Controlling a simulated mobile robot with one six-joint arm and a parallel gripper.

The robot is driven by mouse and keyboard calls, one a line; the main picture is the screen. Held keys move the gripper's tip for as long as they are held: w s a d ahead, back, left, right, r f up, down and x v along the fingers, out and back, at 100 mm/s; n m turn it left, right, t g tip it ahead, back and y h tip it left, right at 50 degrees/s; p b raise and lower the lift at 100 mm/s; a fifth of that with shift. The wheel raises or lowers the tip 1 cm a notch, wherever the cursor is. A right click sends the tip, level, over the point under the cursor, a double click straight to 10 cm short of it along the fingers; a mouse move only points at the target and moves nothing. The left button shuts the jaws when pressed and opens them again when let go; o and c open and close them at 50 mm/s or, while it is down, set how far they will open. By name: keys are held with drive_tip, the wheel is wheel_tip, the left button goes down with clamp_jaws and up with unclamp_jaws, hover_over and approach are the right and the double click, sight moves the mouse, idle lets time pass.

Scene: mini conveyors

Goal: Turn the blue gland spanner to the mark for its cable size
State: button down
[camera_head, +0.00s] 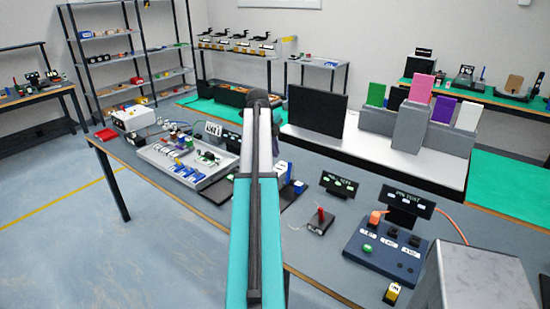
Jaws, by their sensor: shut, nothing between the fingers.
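My turquoise and grey arm runs up the middle of the view and covers part of the bench. My gripper is hidden behind the arm and cannot be made out. Just right of the arm, small blue parts (299,187) stand on a dark base on the bench. One of them may be the blue gland spanner, but they are too small and too covered to tell. No size marks can be read there. A shallow grey tray (213,181) left of the arm holds several small blue and white parts.
The grey bench (345,260) carries a dark sign (339,185), a small box with a red lever (320,220) and a blue button panel (385,250). A grey block (475,280) stands at front right. Behind is a white table with a black panel (317,120).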

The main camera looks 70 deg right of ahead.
drive_tip(key=shift+r, duration=0.3)
